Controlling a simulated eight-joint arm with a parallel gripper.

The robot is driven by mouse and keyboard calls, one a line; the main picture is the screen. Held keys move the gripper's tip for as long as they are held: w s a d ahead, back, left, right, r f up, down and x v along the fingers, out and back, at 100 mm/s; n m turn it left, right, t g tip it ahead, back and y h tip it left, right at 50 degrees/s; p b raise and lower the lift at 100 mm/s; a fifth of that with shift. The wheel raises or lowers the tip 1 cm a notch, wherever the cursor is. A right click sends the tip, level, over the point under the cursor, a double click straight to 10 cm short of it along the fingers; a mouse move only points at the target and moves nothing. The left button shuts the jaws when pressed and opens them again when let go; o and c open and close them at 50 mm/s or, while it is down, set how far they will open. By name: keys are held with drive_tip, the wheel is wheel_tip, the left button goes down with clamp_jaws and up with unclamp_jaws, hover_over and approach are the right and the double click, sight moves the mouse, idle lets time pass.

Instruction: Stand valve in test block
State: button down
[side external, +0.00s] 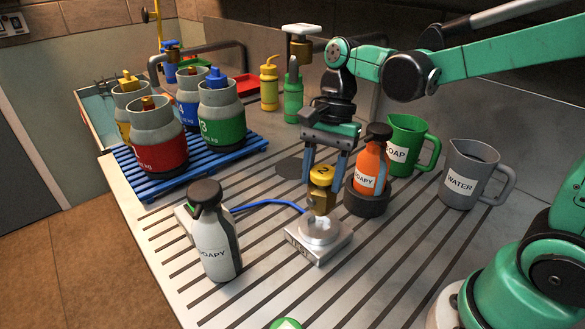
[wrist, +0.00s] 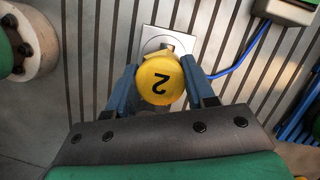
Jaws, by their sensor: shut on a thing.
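The valve (side external: 321,177) is yellow with a black "2" on its round top and a brass lower part. My gripper (side external: 321,192) points down and is shut on it, one blue-grey finger on each side. The valve is upright over the test block (side external: 304,251), a pale square block with a raised round silver seat. The valve's lower end is at or just above the seat; I cannot tell whether it touches. In the wrist view the valve (wrist: 160,80) is between the fingers (wrist: 160,88) and hides part of the block (wrist: 149,44).
A white SOAPY bottle (side external: 217,250) stands to the left, by a blue cable (side external: 265,207). An orange SOAPY bottle (side external: 369,168) in a dark holder is close right of my gripper. Green (side external: 407,140) and grey (side external: 465,178) jugs stand right. Several cylinders stand on a blue pallet (side external: 180,175).

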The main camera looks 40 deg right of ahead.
sight(321, 195)
drive_tip(key=shift+f, duration=2.25)
drive_tip(key=shift+f, duration=0.1)
drive_tip(key=shift+c, duration=1.5)
unclamp_jaws()
drive_tip(key=v, duration=1.2)
drive_tip(key=s+f+n+t+h, duration=0.3)
drive_tip(key=f+n+t, duration=0.2)
drive_tip(key=n, duration=0.8)
drive_tip(key=t, duration=0.3)
drive_tip(key=shift+s+f+n, duration=0.25)
drive_tip(key=shift+f+n, duration=0.05)
drive_tip(key=shift+a, duration=0.1)
